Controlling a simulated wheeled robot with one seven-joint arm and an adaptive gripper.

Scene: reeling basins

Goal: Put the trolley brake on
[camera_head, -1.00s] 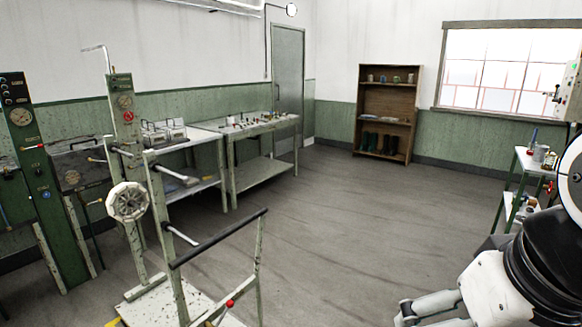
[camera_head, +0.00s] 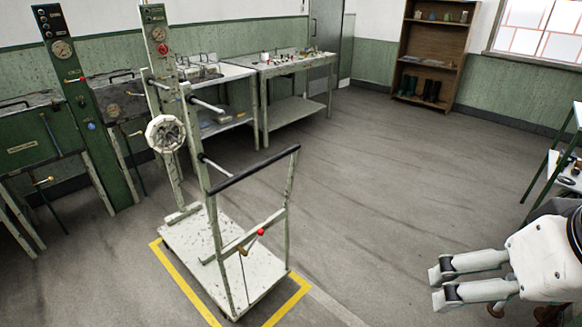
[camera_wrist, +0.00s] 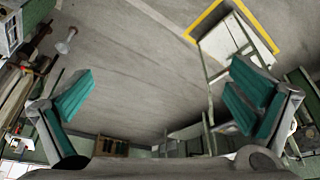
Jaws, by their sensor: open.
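The trolley (camera_head: 255,280) stands left of centre in the head view, on a floor patch outlined in yellow. It has a pale, scuffed deck, upright posts and a black push bar (camera_head: 255,166). A lever with a red knob (camera_head: 261,232) is on the crossbar below the push bar, tilted up to the right. My gripper (camera_head: 437,285) is at the lower right, well apart from the trolley. In the wrist view my gripper (camera_wrist: 160,95) is open and empty, teal pads far apart. The trolley deck (camera_wrist: 235,38) shows there at upper right.
The yellow floor outline (camera_head: 290,300) surrounds the trolley. Green basins (camera_head: 40,145) and a gauge panel (camera_head: 75,80) stand at the left. Worktables (camera_head: 290,68) and a shelf (camera_head: 430,55) line the back. The floor between trolley and gripper is clear. A green-framed stand (camera_head: 555,165) is at right.

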